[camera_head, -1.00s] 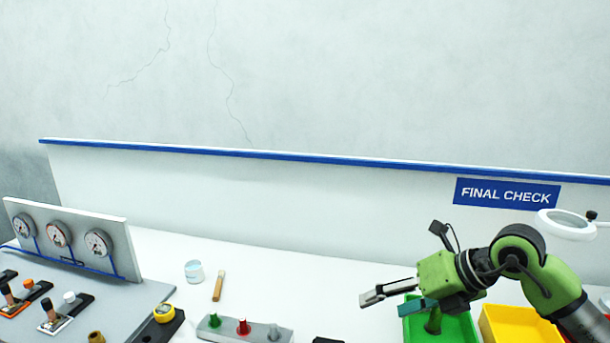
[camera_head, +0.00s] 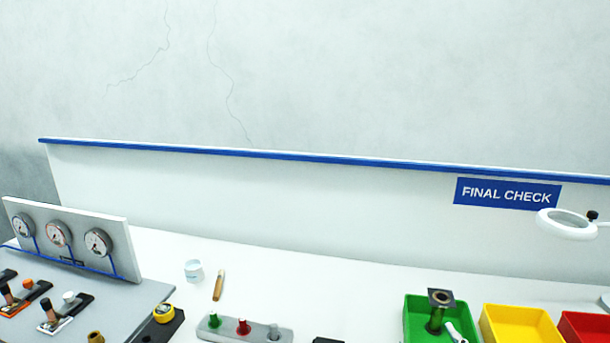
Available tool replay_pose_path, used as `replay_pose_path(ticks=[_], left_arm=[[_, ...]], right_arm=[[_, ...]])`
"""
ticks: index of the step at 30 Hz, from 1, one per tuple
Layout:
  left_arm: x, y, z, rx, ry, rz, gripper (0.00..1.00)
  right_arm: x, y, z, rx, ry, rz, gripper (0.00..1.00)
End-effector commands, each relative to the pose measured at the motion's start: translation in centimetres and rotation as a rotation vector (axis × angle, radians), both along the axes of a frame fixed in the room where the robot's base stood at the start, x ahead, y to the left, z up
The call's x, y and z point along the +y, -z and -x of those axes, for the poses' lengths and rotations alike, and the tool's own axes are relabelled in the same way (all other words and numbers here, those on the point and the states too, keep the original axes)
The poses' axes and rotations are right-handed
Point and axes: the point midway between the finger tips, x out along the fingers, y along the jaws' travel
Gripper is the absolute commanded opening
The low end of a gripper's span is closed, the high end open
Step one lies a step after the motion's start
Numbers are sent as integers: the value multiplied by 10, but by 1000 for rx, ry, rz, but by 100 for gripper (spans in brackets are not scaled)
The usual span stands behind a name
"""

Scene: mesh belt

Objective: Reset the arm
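Neither of my arms nor grippers shows in the head view now. A green tray (camera_head: 412,324) stands on the white table at the lower right. In it is a green cylindrical part with a dark square flange (camera_head: 440,298) on top, and a white and dark piece (camera_head: 456,334) beside it, partly cut off by the picture's edge.
A yellow tray (camera_head: 517,315) and a red tray (camera_head: 585,325) stand right of the green one. A ring magnifier (camera_head: 566,224) hangs above them. A gauge panel (camera_head: 70,235), a brush (camera_head: 218,285), a small jar (camera_head: 194,271) and a grey block with knobs (camera_head: 243,330) are at left and centre.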

Motion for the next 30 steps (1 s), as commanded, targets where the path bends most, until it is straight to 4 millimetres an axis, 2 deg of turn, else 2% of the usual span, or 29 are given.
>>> replay_pose_path(ticks=[1, 3, 6, 9, 12, 18, 19, 21, 26, 30], left_arm=[[0, 0, 0, 0, 0, 0, 88], [0, 0, 0, -1, 0, 0, 88], [0, 0, 0, -1, 0, 0, 88], [0, 0, 0, -1, 0, 0, 88], [0, 0, 0, -1, 0, 0, 88], [0, 0, 0, 0, 0, 0, 88], [0, 2, 0, 0, 0, 0, 88], [0, 7, -1, -1, 0, 0, 88], [0, 16, 1, 1, 0, 0, 88], [0, 27, 1, 1, 0, 0, 88]], right_arm=[[-5, 35, 21, 123, 35, -49, 64], [-8, 78, 52, 288, 75, -106, 64], [-5, 125, 98, 495, 108, -171, 64], [1, 157, 141, 662, 124, -218, 64], [9, 179, 180, 804, 128, -256, 64], [27, 204, 252, 1045, 117, -316, 64], [29, 211, 258, 1070, 116, -319, 64], [29, 238, 249, 1070, 118, -314, 64], [30, 294, 241, 1087, 120, -310, 64], [31, 355, 240, 1106, 121, -307, 64]])
